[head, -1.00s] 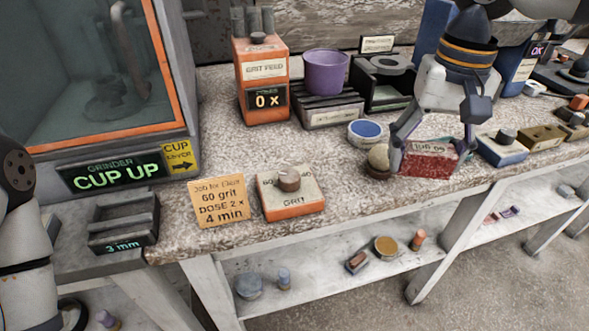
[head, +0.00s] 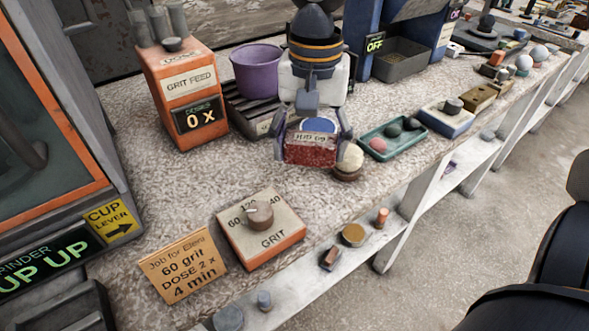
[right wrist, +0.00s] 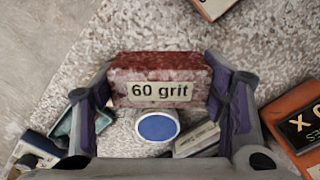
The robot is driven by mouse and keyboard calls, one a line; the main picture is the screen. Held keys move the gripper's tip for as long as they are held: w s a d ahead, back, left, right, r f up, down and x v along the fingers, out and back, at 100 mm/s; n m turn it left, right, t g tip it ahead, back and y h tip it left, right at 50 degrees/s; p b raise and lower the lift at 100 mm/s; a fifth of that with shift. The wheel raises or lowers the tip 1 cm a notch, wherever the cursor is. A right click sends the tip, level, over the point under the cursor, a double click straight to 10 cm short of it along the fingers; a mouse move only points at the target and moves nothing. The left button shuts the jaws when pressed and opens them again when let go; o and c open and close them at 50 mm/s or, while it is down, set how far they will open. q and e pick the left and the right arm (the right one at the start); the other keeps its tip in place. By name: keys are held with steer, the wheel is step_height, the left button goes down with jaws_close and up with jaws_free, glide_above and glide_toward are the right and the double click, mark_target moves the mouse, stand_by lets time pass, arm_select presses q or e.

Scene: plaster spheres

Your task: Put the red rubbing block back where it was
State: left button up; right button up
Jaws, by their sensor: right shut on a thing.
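The red rubbing block (head: 311,152) is held between the two fingers of my right gripper (head: 312,140). In the right wrist view the block (right wrist: 160,88) shows a pale label reading "60 grit". It appears level and over the bench; its height above the top is hard to tell. A round tin with a blue top (head: 318,125) is partly hidden behind the block and shows beyond it in the wrist view (right wrist: 157,127). A pale sphere on a brown stand (head: 349,158) is just right of the block. My left gripper is out of view.
A green tray (head: 385,150) with several balls lies to the right. Bare bench top (head: 180,190) lies left of the block.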

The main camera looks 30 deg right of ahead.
mark_target(296, 162)
steer(key=shift+w+a+f, duration=0.2)
steer(key=shift+a+f, duration=0.55)
steer(key=shift+f, duration=0.15)
steer(key=shift+w+a+f, duration=0.1)
steer(key=shift+a+f, duration=0.1)
steer(key=shift+f, duration=0.8)
steer(key=shift+w+a+f, duration=0.1)
steer(key=shift+a+f, duration=0.05)
steer(key=shift+f, duration=0.8)
steer(key=shift+f, duration=0.15)
steer(key=o, duration=1.2)
step_height(296, 162, up, 12)
steer(key=shift+s+r, duration=0.1)
steer(key=shift+r, duration=0.1)
